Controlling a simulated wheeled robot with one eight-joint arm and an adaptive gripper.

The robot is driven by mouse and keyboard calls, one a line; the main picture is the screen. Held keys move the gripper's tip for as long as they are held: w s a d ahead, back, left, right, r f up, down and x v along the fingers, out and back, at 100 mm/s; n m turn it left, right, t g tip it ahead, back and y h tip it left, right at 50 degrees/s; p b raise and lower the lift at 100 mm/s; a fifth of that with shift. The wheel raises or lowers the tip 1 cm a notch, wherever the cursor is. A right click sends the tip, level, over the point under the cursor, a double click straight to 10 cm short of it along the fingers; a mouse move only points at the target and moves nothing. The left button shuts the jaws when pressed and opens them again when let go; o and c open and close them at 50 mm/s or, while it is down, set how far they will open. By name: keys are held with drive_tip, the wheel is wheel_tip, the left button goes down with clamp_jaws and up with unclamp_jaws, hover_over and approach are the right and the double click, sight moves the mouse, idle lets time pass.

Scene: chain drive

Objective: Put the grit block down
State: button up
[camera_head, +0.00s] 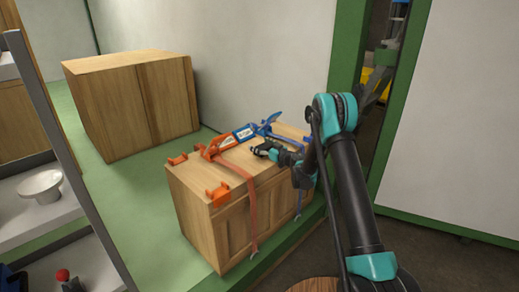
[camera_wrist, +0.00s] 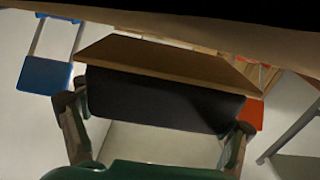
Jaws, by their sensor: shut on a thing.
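My gripper (camera_head: 273,152) is over the top of the wooden cabinet (camera_head: 200,205) in the head view, near its right side. In the wrist view my gripper (camera_wrist: 155,112) has one finger at each side of a wide block, the grit block (camera_wrist: 160,98), which is dark with a tan-brown face. The gripper is shut on it. In the head view the block is small and mostly merged with the dark gripper. I cannot tell whether it touches the cabinet top.
An orange-and-blue device (camera_head: 230,141) lies across the cabinet top behind my gripper. An orange strap (camera_head: 251,205) hangs down the front. Orange brackets (camera_head: 217,195) sit at the left edge. A larger wooden box (camera_head: 135,105) stands behind. A shelf with a white bowl (camera_head: 40,186) is at left.

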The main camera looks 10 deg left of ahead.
drive_tip(key=shift+f, duration=1.05)
drive_tip(key=shift+f, duration=0.15)
drive_tip(key=o, duration=1.2)
